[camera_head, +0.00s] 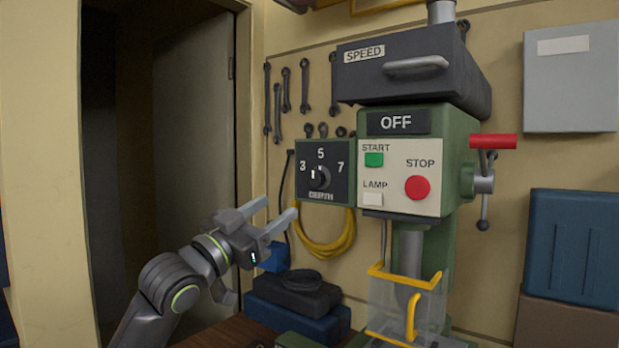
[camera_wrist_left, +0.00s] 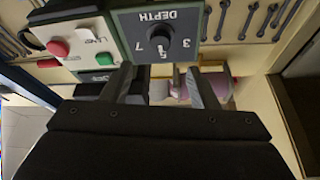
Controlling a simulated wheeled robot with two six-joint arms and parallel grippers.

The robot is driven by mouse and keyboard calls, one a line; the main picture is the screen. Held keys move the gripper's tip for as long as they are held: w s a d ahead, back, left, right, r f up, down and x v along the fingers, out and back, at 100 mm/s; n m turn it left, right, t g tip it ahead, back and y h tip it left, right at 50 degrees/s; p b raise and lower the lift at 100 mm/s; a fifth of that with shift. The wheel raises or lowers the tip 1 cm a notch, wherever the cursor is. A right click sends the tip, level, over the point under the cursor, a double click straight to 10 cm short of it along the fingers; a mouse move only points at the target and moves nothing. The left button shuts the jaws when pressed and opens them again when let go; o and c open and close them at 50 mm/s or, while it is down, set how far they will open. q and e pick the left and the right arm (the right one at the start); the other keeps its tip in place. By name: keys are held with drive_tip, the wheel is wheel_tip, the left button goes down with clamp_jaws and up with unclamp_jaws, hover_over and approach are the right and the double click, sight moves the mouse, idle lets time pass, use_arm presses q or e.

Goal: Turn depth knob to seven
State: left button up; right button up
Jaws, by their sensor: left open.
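The depth knob (camera_head: 320,177) is a round black dial on a dark panel (camera_head: 342,190) marked 3, 5 and 7, left of the drill press front. Its white pointer mark is on the upper left part of the knob; I cannot tell the exact setting. The knob (camera_wrist_left: 158,40) shows upside down in the left wrist view. My left gripper (camera_head: 281,206) is open and empty, below and left of the panel, apart from it. Its two fingers (camera_wrist_left: 158,78) are spread in the left wrist view, with the knob beyond them. My right gripper is not in view.
The drill press front has a green START button (camera_head: 374,159), a red STOP button (camera_head: 417,187) and a white LAMP button (camera_head: 372,199). A yellow coiled cable (camera_head: 325,247) hangs below the panel. Wrenches (camera_head: 286,90) hang on the wall. A yellow-edged clear guard (camera_head: 390,300) stands below.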

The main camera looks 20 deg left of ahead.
sight(313, 182)
use_arm(q)
drive_tip(key=p+x, duration=0.3)
drive_tip(key=x, duration=0.8)
drive_tip(key=shift+w+p, duration=0.1)
drive_tip(key=shift+p, duration=0.3)
drive_tip(key=shift+c, duration=0.4)
drive_tip(key=c, duration=0.9)
